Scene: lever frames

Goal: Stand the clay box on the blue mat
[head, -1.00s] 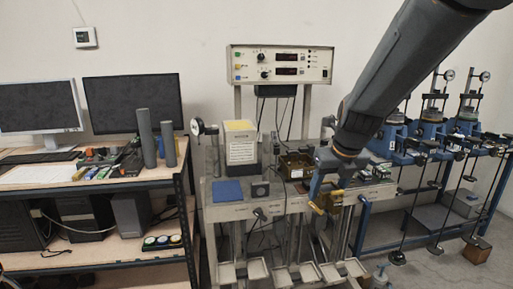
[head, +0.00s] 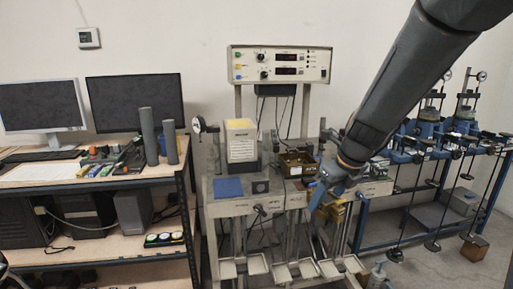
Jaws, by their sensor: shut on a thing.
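The blue mat (head: 228,187) lies flat and bare on the left part of the grey bench top. My gripper (head: 322,203) is at the right front of the bench, to the right of the mat and slightly lower in the picture. It is shut on a small brownish-yellow thing, which I take to be the clay box (head: 339,212). My gripper and wrist hide much of it, so its full shape and tilt cannot be told. It appears clear of the mat.
A small dark block (head: 260,187) sits just right of the mat. Behind stand a white box with a yellow top (head: 241,146) and an open brown bin (head: 297,164). A control console (head: 280,64) rises at the back. A shelf desk (head: 100,183) stands left.

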